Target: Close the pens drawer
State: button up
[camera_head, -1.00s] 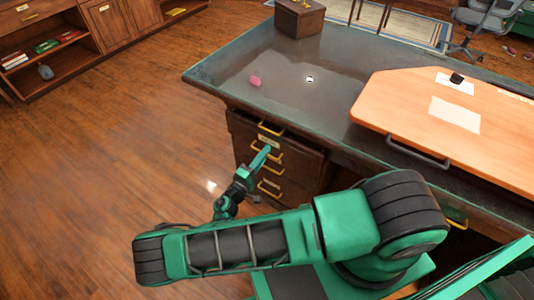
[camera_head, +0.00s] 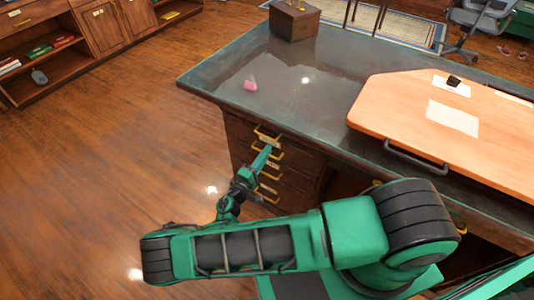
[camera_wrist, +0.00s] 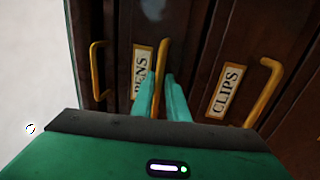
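The pens drawer (camera_wrist: 123,70) carries a white label reading PENS, turned on its side in the wrist view. Its yellow handle (camera_wrist: 161,70) stands beside the label. My gripper (camera_wrist: 161,88) has one teal finger on each side of this handle, close against it, so it looks shut on it. In the head view my gripper (camera_head: 266,150) reaches the upper drawers of the desk (camera_head: 215,92) from the front left. How far the pens drawer stands out is hard to tell.
The clips drawer (camera_wrist: 205,65) is beside it, with its own yellow handle (camera_wrist: 264,92). Another handle (camera_wrist: 97,70) is on the other side. A wooden board (camera_head: 400,105) lies on the desktop. Wood floor (camera_head: 110,170) to the left is clear.

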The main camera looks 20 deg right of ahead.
jog(key=v, duration=1)
jog(key=shift+a, duration=0.3)
jog(key=shift+s+f, duration=0.15)
